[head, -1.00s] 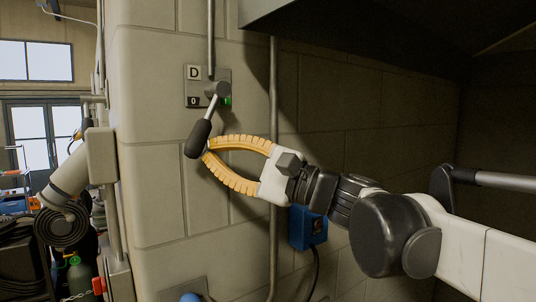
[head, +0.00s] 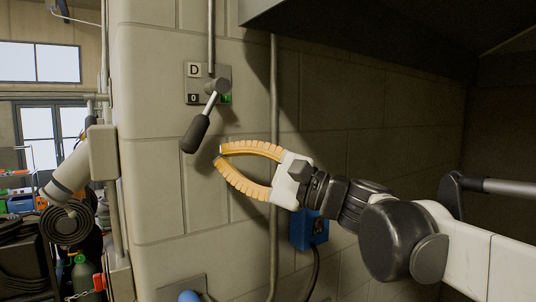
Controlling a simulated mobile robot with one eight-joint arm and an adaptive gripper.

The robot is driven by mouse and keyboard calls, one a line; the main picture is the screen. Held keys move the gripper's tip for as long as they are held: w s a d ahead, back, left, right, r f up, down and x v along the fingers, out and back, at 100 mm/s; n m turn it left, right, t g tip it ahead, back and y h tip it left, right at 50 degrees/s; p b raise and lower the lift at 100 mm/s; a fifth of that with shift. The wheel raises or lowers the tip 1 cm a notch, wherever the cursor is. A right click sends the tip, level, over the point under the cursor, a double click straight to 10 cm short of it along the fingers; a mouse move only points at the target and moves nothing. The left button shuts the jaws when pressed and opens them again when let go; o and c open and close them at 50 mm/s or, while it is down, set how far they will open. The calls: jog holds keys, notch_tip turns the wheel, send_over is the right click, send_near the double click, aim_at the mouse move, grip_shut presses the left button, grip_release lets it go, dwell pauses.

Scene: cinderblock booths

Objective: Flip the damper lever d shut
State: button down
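Damper lever D (head: 195,133) has a black grip on a metal rod. It hangs from a pivot on a grey plate (head: 191,84) marked "D" on the pale wall. The lever points down and to the left, with the grip below and left of the plate. A "0" mark (head: 193,99) is at the plate's lower left and a green mark (head: 226,99) at its lower right. My gripper (head: 219,155) has orange ribbed fingers whose tips come together, with nothing between them. The tips are just right of and below the grip, with a small apparent gap.
A vertical pipe (head: 274,120) runs down the wall behind my gripper. A blue box (head: 309,229) with a cable is below my wrist. A dark hood (head: 330,25) hangs at upper right. Another plate with a blue knob (head: 189,297) is at the bottom edge.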

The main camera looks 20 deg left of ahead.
jog(key=v, duration=1.1)
jog(key=s+d+f+n+t+h+b, duration=0.1)
jog(key=s+d+f+h+b, duration=0.3)
jog(key=f, duration=0.8)
jog(key=w+d+f+n+h+b, duration=0.15)
jog(key=f+b, duration=0.35)
jog(key=f, duration=0.7)
jog(key=s+d+f+t+h+b, duration=0.1)
jog(key=s+d+f+h+b, duration=0.3)
jog(key=f, duration=0.7)
jog(key=s+d+f+n+t+h+b, duration=0.1)
jog(key=d+f+h+b, duration=0.4)
jog(key=d+f, duration=0.5)
jog(key=s+d+f+n+t+h+b, duration=0.1)
jog(key=s+d+f+n+h+b, duration=0.1)
jog(key=d+f+h+b, duration=0.4)
jog(key=s+d+f+b, duration=0.1)
jog(key=d+f, duration=0.4)
jog(key=f, duration=0.8)
jog(key=shift+s+b, duration=0.25)
jog(key=shift+b, duration=0.45)
